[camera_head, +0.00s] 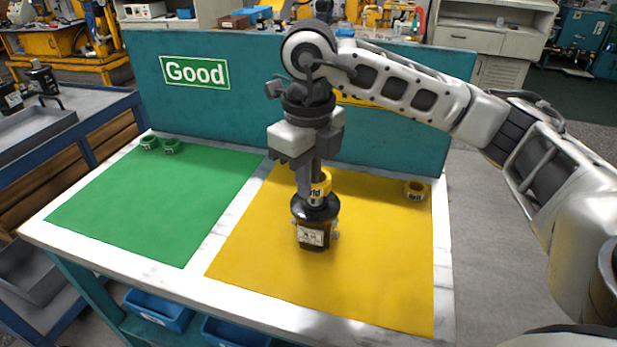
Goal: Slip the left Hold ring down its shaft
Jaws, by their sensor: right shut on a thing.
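A black hydraulic motor (313,228) with a white label stands upright on the yellow mat (375,270). A yellow Hold ring (318,191) is at the top of the motor, around or just over its shaft, which is hidden. My right gripper (311,190) points straight down above the motor, shut on this yellow ring. A second yellow Hold ring (414,190) lies at the right rear of the yellow mat. My left gripper does not show.
Two green rings, one (150,142) and another (172,146), lie at the back left corner of the green mat (150,205). A teal panel (270,95) with a "Good" sign (194,72) stands behind the table. Most of both mats is clear.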

